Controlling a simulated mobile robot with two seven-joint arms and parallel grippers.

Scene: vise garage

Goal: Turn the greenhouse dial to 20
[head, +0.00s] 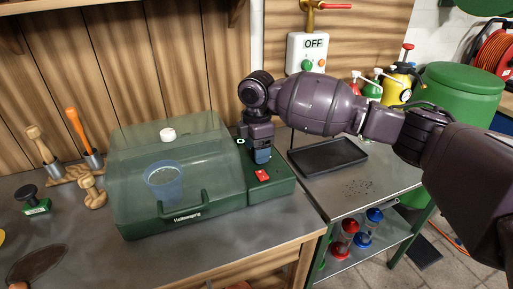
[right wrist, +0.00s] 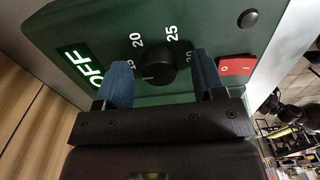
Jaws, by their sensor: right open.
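The greenhouse (head: 172,205) is a green box with a clear lid, standing on the bench. Its control panel is at its right end. In the right wrist view the black greenhouse dial (right wrist: 158,69) has numbers around it, including 20 and 25. A small white mark on the dial points toward the lower left, below the 15 side. The display (right wrist: 82,66) reads OFF. My right gripper (head: 262,156) is over the panel and hides the dial in the head view. In the right wrist view its blue fingers (right wrist: 161,78) are open, one on each side of the dial with gaps.
A red switch (right wrist: 237,67) is close beside one finger; it also shows in the head view (head: 262,176). A black tray (head: 328,156) lies on the metal table to the right. Tools stand at the left.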

